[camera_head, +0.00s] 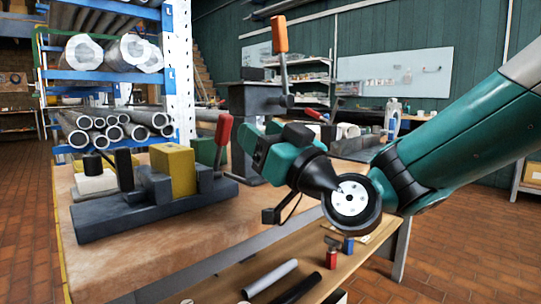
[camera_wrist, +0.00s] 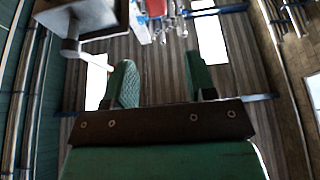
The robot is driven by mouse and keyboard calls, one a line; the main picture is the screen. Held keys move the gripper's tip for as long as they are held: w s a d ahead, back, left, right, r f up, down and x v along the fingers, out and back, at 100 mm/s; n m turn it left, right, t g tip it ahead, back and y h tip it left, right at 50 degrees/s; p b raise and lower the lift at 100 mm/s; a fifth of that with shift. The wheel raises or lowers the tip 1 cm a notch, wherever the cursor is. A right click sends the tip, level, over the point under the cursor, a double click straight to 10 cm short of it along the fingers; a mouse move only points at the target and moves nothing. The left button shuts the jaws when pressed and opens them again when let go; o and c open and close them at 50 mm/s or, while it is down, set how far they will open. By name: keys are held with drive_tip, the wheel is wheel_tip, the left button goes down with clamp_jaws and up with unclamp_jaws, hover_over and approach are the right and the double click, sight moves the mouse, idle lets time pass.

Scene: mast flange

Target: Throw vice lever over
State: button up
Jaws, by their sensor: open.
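The grey vice (camera_head: 150,205) lies on the bench at left, with a yellow block (camera_head: 173,170) seated in it. Its lever with a red grip (camera_head: 223,130) stands nearly upright at the vice's right end. My gripper (camera_head: 258,146) is to the right of that lever and looks apart from it, though depth is hard to judge. In the wrist view, my gripper's two green fingers (camera_wrist: 160,85) are spread with nothing between them. The vice cannot be made out clearly in the wrist view.
A dark post (camera_head: 255,125) with an orange-handled lever (camera_head: 279,35) stands behind my gripper. A rack of metal tubes (camera_head: 105,55) is at left. Small red and blue tools (camera_head: 331,258) and rods lie on a lower shelf in front. The bench surface (camera_head: 130,240) before the vice is clear.

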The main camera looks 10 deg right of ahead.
drive_tip(key=shift+s+d, duration=0.55)
drive_tip(key=shift+s, duration=0.25)
drive_tip(key=shift+c, duration=0.5)
